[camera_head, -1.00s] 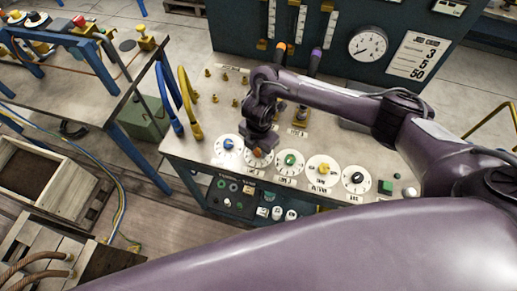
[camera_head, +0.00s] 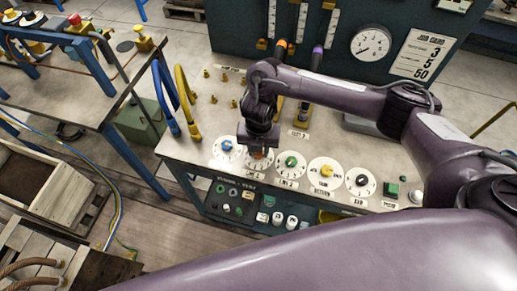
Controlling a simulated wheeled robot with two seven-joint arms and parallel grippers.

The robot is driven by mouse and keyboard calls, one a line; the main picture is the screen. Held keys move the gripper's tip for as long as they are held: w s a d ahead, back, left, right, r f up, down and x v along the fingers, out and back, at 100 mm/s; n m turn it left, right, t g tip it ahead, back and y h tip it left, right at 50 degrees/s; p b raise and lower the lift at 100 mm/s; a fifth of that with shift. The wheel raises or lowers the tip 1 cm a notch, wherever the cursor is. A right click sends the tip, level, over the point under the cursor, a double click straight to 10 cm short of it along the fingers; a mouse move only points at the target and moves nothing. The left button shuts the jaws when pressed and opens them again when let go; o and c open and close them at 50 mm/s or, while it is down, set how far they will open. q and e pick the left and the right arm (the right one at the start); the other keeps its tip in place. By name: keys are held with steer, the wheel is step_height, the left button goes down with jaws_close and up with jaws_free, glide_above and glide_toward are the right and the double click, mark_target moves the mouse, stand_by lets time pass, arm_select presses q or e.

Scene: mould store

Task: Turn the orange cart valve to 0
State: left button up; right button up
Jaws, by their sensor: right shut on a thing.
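The orange valve knob (camera_head: 257,156) sits on a white round dial on the cart's top, second from the left in a row of dials. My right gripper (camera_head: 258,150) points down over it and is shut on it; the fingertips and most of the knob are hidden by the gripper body. Which number the knob points to cannot be read. To its left is the blue knob (camera_head: 227,145); to its right are the green knob (camera_head: 291,161), the yellow knob (camera_head: 326,171) and the black knob (camera_head: 361,180). My left gripper is not in view.
Blue and yellow hooped handles (camera_head: 186,98) stand at the cart's left end. A dark panel with a gauge (camera_head: 371,43) and a job card (camera_head: 420,53) rises behind. A green button (camera_head: 392,189) is at the right. Small knobs and jars (camera_head: 277,217) sit on a lower shelf.

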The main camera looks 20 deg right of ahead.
steer(key=shift+w+r, duration=0.1)
steer(key=o, duration=1)
steer(key=shift+c, duration=0.2)
step_height(320, 180, up, 8)
steer(key=shift+f+p, duration=0.15)
steer(key=shift+p, duration=1)
